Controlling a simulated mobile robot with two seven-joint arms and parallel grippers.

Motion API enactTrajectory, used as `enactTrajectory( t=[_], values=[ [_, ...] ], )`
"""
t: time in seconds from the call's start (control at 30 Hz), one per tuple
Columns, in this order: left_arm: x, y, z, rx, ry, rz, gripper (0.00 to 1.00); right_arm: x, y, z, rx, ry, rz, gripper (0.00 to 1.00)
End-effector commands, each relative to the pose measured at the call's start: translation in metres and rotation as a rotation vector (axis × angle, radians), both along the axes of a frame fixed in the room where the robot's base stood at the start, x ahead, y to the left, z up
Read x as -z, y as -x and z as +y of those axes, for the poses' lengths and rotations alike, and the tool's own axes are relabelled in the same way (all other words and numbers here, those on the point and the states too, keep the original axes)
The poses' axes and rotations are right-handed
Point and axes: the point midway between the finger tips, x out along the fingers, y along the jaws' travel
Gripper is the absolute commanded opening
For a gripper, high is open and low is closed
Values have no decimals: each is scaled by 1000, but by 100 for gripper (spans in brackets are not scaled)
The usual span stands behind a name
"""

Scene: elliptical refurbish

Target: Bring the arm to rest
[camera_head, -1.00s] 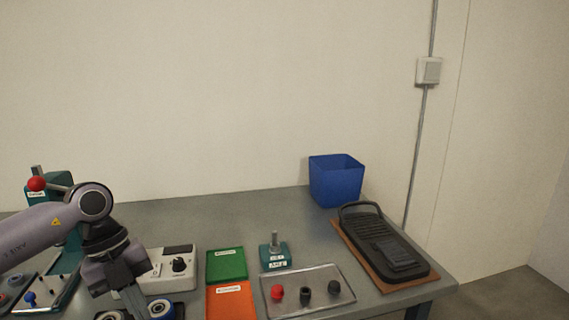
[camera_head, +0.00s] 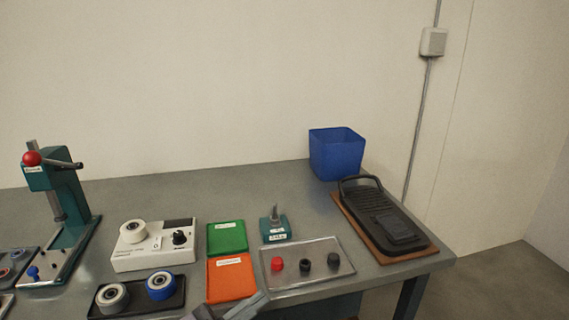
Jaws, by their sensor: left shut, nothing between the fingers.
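My left gripper (camera_head: 250,303) shows only partly at the bottom edge of the head view, in front of the orange tray (camera_head: 231,280). Its fingers are shut with nothing between them, and most of the arm is below the picture. My right gripper is out of view.
A teal press (camera_head: 66,205) with a red knob stands left, beside a white tester box (camera_head: 150,250). A dark tray (camera_head: 135,300) holds two wheels. A green tray (camera_head: 227,238), teal block (camera_head: 275,230), clear tray (camera_head: 305,265), blue bin (camera_head: 336,155) and black elliptical pedal (camera_head: 385,215) stand rightward.

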Motion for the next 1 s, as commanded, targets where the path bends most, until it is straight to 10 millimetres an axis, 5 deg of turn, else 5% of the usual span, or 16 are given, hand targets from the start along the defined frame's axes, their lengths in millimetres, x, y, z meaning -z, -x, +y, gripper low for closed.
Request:
enactTrajectory(
  t=[0.27, 0.4, 0.6, 0.77, 1.0],
  values=[
    [100, 14, 71, -433, 66, 443, 0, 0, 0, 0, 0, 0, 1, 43],
    [163, 51, 107, -604, 30, 698, 0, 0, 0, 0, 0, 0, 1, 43],
    [225, 114, 140, -735, -39, 986, 0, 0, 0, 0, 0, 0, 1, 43],
    [244, 140, 150, -768, -69, 1088, 0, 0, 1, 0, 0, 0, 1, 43],
    [246, 143, 151, -771, -73, 1099, 0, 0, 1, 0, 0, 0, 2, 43]
  ],
)
